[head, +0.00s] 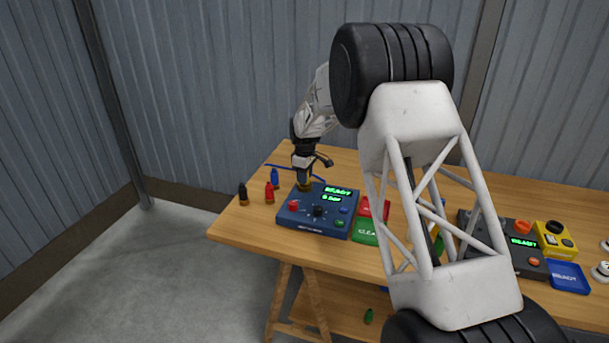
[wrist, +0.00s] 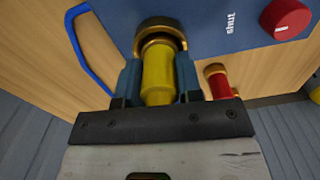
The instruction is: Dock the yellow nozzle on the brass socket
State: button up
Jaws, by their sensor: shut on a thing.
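My gripper (wrist: 158,78) is shut on the yellow nozzle (wrist: 158,72), with one blue-grey finger on each side of it. The nozzle's far end meets the ring of the brass socket (wrist: 152,27) on the blue control box; I cannot tell how deep it sits. In the head view my gripper (head: 305,168) points down over the back left of the blue box (head: 316,226), right above the brass socket (head: 305,187). The nozzle is mostly hidden there by the fingers.
A red nozzle (head: 269,193), a blue nozzle (head: 274,177) and a black nozzle (head: 243,194) stand left of the box. A blue curved strip (wrist: 84,45) lies close by. Green (head: 366,232) and red trays are right of the box. My arm hides the table's middle.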

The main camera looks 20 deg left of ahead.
jog(key=shift+f, duration=0.1)
jog(key=o, duration=0.7)
jog(key=shift+r, duration=5.45)
